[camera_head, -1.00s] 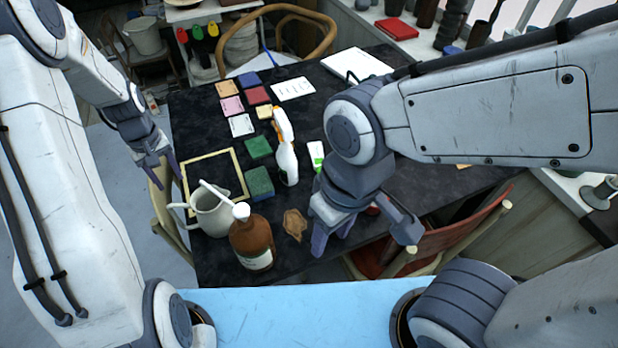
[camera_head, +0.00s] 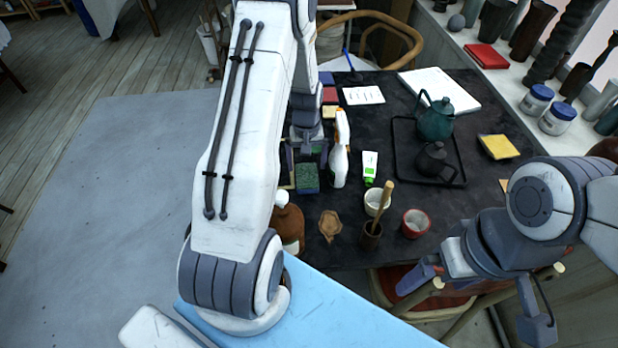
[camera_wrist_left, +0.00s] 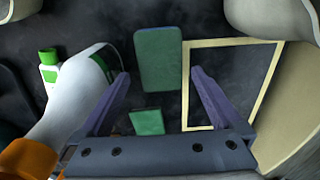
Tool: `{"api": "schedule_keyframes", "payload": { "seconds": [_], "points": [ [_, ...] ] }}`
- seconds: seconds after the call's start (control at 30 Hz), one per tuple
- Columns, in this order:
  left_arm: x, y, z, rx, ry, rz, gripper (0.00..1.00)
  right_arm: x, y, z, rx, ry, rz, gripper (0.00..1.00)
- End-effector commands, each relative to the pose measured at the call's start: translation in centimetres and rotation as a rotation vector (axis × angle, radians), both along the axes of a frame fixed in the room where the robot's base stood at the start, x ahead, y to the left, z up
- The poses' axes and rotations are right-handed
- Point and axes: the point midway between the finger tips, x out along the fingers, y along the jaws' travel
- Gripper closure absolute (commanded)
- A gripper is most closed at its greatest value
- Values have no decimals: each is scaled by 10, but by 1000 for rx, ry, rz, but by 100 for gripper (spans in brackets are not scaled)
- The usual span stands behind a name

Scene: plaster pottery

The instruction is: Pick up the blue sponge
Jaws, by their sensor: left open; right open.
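A block-shaped sponge with a green top and a bluish side (camera_head: 308,180) lies on the dark table, left of the white spray bottle (camera_head: 340,160). In the left wrist view a larger green-faced sponge (camera_wrist_left: 158,55) lies beyond my fingertips, and a smaller green one (camera_wrist_left: 147,122) lies nearer, between the fingers. No sponge there looks plainly blue. My left gripper (camera_head: 306,163) is open and empty above the sponges, partly hidden by my arm; its fingers also show in the wrist view (camera_wrist_left: 160,76). My right gripper (camera_head: 470,308) is open and empty, off the table's right front side.
The spray bottle (camera_wrist_left: 80,95) stands close to my left finger. A yellow frame (camera_wrist_left: 273,85) lies on the other side. A brown bottle (camera_head: 288,222), cups (camera_head: 416,223) and a teapot tray (camera_head: 398,160) stand nearby. A small blue tile (camera_head: 327,78) lies farther back.

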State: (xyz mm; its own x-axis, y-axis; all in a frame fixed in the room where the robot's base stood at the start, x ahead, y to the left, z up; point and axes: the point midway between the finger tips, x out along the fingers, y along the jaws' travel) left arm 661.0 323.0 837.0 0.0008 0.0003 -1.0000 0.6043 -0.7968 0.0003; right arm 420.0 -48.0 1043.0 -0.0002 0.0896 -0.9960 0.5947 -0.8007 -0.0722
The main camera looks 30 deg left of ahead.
Motion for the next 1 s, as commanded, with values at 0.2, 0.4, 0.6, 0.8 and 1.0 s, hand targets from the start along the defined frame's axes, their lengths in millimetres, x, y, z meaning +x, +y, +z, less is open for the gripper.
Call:
{"api": "schedule_keyframes", "payload": {
  "seconds": [0.2, 0.4, 0.6, 0.8, 1.0],
  "points": [
    [-3, -2, -33, -2, 5, -1, 0, 0, 0, 9, 0, 0, 0, 0],
    [-2, -2, -47, -1, 1, -2, 0, 0, 0, 10, 0, 0, 0, 0],
    [-2, -3, -47, -1, 1, -2, 4, 0, 0, 9, 0, 0, 0, 0],
    [-2, -3, -47, -1, 1, -2, 71, 0, 0, 9, 0, 0, 0, 0],
    [-2, -3, -46, 0, 0, -2, 72, 0, 0, 9, 0, 0, 0, 0]
  ]
}}
